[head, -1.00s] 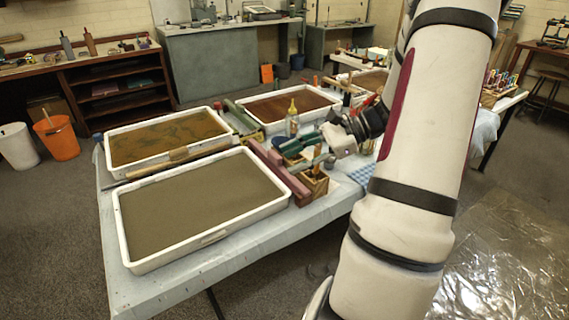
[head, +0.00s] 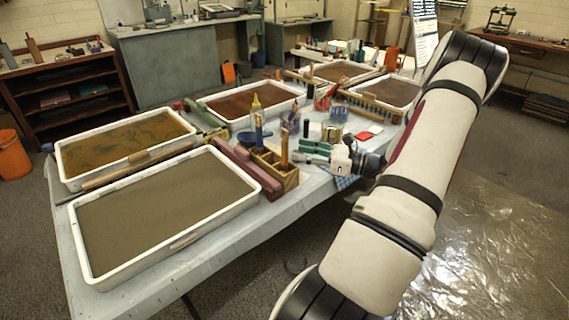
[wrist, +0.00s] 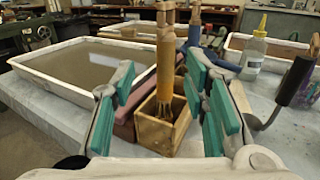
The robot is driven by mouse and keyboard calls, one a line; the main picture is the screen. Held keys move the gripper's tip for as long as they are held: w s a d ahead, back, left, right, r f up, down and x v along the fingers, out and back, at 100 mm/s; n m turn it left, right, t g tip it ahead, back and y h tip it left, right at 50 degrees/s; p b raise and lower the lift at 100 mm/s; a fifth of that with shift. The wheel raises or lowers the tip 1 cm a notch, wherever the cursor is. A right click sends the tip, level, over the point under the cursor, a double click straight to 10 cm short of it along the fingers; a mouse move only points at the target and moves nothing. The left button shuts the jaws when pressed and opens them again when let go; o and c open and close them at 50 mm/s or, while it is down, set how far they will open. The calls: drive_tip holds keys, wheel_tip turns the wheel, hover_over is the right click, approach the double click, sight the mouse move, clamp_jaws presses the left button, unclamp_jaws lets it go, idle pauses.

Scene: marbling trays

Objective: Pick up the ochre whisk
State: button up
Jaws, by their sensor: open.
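The ochre whisk (head: 284,149) stands handle up in a compartment of a small wooden box (head: 287,180) on the table. In the wrist view its ochre handle (wrist: 165,68) rises from the box (wrist: 160,136), and its wires are partly hidden inside. My gripper (head: 304,151) is open and empty, with green finger pads, just right of the whisk in the head view. In the wrist view the whisk stands beyond and between the two spread fingers, with no contact visible. A blue-handled tool (head: 259,132) stands in the box behind the whisk.
A long maroon bar (head: 242,168) and a white tray of grey-brown liquid (head: 165,242) lie left of the box. A yellow-tipped bottle (wrist: 254,52) and a dark-handled tool (wrist: 294,80) are at right in the wrist view. Jars and a red card (head: 364,135) are behind.

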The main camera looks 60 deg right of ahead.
sight(285, 164)
drive_tip(key=shift+d+x, duration=0.15)
drive_tip(key=shift+x, duration=1.5)
drive_tip(key=shift+d+x, duration=0.15)
drive_tip(key=shift+x, duration=1.5)
drive_tip(key=shift+r, duration=0.15)
clamp_jaws()
